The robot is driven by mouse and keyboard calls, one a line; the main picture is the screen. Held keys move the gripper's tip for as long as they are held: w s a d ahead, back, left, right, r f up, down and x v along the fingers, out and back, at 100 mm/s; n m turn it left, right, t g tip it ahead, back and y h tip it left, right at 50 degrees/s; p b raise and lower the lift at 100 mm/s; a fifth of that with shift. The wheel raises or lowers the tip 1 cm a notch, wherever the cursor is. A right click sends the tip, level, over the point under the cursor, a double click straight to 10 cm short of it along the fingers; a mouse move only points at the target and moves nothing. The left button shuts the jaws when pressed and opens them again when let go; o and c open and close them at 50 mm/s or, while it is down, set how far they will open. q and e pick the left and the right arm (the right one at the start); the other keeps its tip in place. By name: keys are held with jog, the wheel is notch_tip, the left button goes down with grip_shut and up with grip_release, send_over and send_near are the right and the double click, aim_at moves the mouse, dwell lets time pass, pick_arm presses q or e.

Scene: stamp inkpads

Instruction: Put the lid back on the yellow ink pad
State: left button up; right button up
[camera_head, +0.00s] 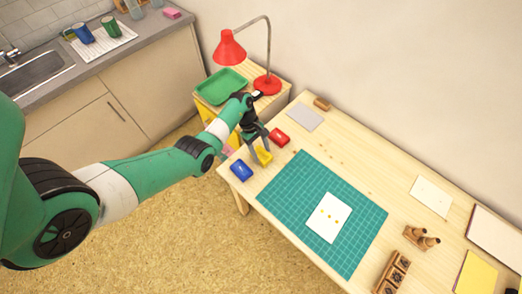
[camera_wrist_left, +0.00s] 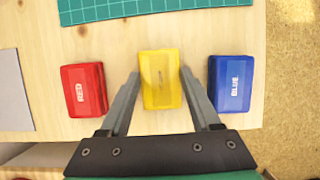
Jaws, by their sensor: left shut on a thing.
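The yellow ink pad (camera_head: 264,157) is at the left end of the wooden table, between the red and blue pads. In the left wrist view its yellow lid (camera_wrist_left: 161,82) shows from above, with a faint label. My left gripper (camera_wrist_left: 160,76) has one finger on each side of the lid and is shut on it. In the head view my left gripper (camera_head: 259,148) reaches down over the yellow piece. The pad's base under the lid is hidden, so I cannot tell whether the lid sits fully on it. My right gripper is not in view.
A red ink pad (camera_head: 279,138) and a blue ink pad (camera_head: 241,170) stand close on either side. A green cutting mat (camera_head: 300,185) with a white card (camera_head: 335,207) lies beside them. A red lamp (camera_head: 267,85) and green tray (camera_head: 220,87) stand beyond the table's end.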

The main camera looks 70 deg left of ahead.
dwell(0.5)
pick_arm(q)
jog(key=o, duration=1.4)
notch_tip(320, 180, up, 7)
jog(key=p, duration=0.7)
grip_shut()
